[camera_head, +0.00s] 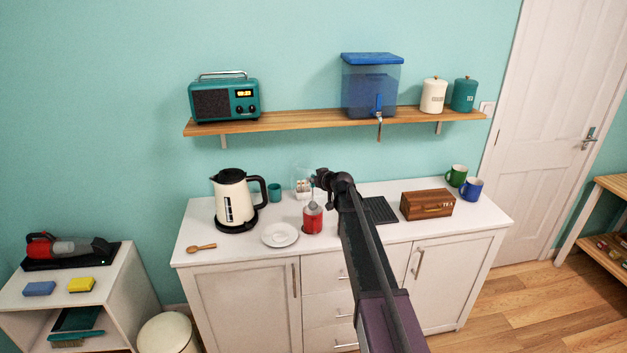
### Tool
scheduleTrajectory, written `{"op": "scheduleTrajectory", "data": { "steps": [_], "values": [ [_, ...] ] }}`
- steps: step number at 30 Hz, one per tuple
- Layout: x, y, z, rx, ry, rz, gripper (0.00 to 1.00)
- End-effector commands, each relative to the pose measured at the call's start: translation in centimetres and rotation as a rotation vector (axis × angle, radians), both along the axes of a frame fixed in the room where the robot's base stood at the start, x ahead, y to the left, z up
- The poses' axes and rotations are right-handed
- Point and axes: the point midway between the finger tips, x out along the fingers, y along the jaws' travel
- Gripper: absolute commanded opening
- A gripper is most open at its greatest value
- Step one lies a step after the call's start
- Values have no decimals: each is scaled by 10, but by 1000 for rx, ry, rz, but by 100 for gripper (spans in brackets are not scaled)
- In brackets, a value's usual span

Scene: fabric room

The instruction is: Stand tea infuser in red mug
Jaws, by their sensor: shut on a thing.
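The red mug (312,222) stands on the white counter, right of the white saucer. The tea infuser (314,207) is upright, a small grey body with a thin stem. Its body overlaps the mug's mouth in the picture; I cannot tell how deep it sits or whether it touches the mug. My gripper (316,182) is just above the mug and shut on the upper end of the infuser's stem. The fingertips are small and partly hidden by my wrist.
A cream kettle (234,203) and a white saucer (280,235) stand to the left. A teal cup (274,193) and a clear holder (303,187) are behind. A wooden box (427,204), green mug (456,175) and blue mug (471,189) are to the right. A shelf (290,121) hangs above.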

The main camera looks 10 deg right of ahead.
Motion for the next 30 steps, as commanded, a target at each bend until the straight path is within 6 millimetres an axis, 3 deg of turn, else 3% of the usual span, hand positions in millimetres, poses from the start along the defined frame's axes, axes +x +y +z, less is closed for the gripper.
{"op": "scheduleTrajectory", "data": {
  "steps": [30],
  "values": [
    [0,0,-53,0,0,0,0]
  ]
}}
